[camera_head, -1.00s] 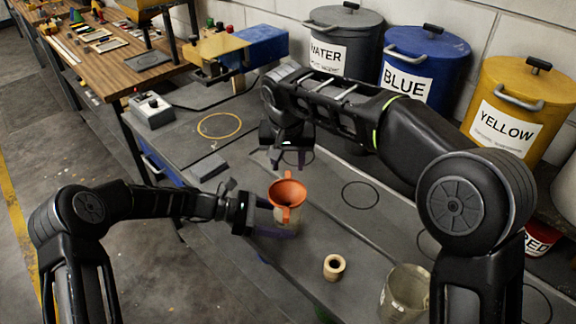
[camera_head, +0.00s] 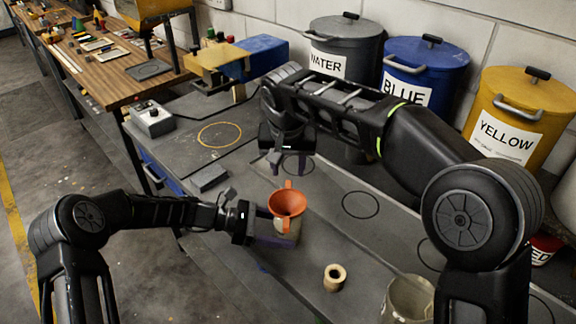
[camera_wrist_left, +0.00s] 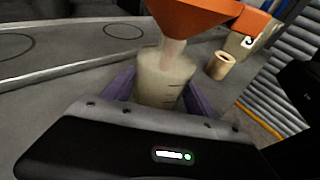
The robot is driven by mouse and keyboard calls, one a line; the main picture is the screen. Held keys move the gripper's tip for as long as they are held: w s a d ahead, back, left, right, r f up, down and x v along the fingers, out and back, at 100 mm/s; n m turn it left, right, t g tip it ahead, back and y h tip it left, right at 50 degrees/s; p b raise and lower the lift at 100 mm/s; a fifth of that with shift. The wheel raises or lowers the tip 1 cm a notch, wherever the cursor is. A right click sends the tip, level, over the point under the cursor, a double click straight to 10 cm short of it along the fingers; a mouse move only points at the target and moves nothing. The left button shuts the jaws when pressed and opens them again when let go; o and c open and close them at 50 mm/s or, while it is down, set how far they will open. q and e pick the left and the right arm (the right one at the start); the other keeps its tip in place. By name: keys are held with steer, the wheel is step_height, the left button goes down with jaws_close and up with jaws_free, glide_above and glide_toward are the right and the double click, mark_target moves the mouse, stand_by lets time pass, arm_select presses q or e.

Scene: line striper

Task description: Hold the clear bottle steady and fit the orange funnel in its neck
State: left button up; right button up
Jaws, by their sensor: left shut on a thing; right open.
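The orange funnel (camera_head: 287,203) sits at the mouth of the clear bottle (camera_wrist_left: 163,80), its cone above and its pale spout reaching down into the neck. In the head view the funnel hides most of the bottle (camera_head: 288,235). My left gripper (camera_head: 272,238) is shut around the bottle's body, with a purple finger on each side in the left wrist view (camera_wrist_left: 160,92). The bottle stands on the grey bench. My right gripper (camera_head: 281,160) is open and empty, above and behind the funnel, apart from it.
A small tan cylinder with a hole (camera_head: 334,277) and a clear beaker (camera_head: 408,300) stand on the bench at the front right. Grey, blue and yellow bins (camera_head: 418,75) line the wall. A grey block (camera_head: 209,178) lies left of the right gripper. A drawn circle (camera_head: 360,205) on the bench is empty.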

arm_select(q)
steer(key=o, duration=1.1)
steer(key=shift+c, duration=0.2)
steer(key=v, duration=1.2)
